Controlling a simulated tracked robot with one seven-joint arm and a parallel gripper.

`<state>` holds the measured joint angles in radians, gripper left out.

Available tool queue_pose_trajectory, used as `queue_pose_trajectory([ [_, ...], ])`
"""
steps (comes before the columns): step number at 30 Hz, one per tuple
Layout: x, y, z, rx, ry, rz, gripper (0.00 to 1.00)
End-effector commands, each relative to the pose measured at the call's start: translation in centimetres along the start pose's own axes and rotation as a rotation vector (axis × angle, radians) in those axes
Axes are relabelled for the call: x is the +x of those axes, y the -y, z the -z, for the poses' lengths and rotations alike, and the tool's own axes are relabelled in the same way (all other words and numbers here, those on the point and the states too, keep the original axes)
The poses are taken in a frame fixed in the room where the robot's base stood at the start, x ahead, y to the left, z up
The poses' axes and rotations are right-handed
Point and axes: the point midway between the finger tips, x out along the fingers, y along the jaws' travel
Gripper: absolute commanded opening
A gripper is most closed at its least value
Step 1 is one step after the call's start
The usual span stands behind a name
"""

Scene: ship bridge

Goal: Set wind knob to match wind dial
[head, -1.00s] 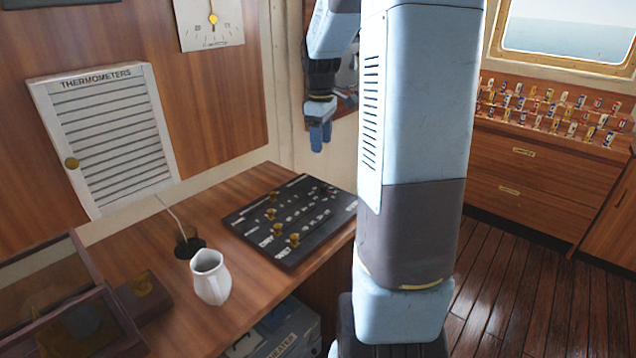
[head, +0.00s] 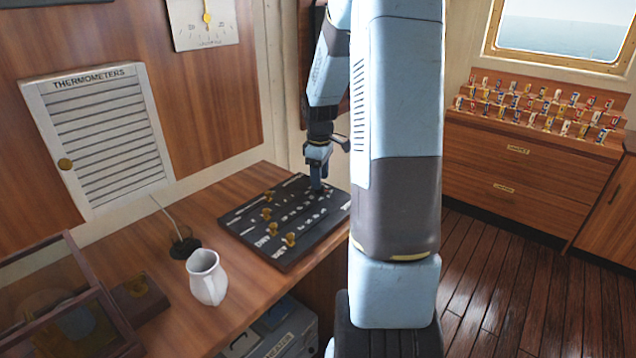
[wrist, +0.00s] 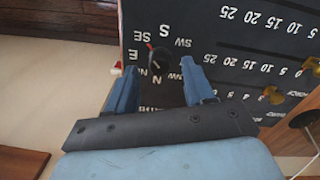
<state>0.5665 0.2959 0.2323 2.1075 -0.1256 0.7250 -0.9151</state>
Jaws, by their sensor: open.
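A black control board (head: 262,238) lies on the wooden desk, with printed scales and brass knobs. In the wrist view, the board (wrist: 225,45) has a dark round knob (wrist: 158,58) ringed by compass letters, which I take as the wind knob. A thin reddish mark shows near its upper left edge. My gripper (head: 319,187) is low over the board's far right end. In the wrist view, my gripper (wrist: 158,67) is open, with one blue finger on each side of the knob. I cannot tell whether they touch it. No dial marked as wind is seen.
A white gauge (head: 203,24) with a brass pointer hangs above, cut off at the top. A glass-lidded case (head: 62,300) is at the front left.

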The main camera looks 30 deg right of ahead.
Motion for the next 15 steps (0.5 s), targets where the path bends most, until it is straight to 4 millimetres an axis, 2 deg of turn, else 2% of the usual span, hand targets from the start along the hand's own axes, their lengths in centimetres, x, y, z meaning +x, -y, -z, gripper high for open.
queue_pose_trajectory([
  [6,1.9,0.0,0.0,0.001,0.0,0.0,0.53],
  [15,2.2,0.0,0.1,0.0,-0.001,0.0,0.53],
])
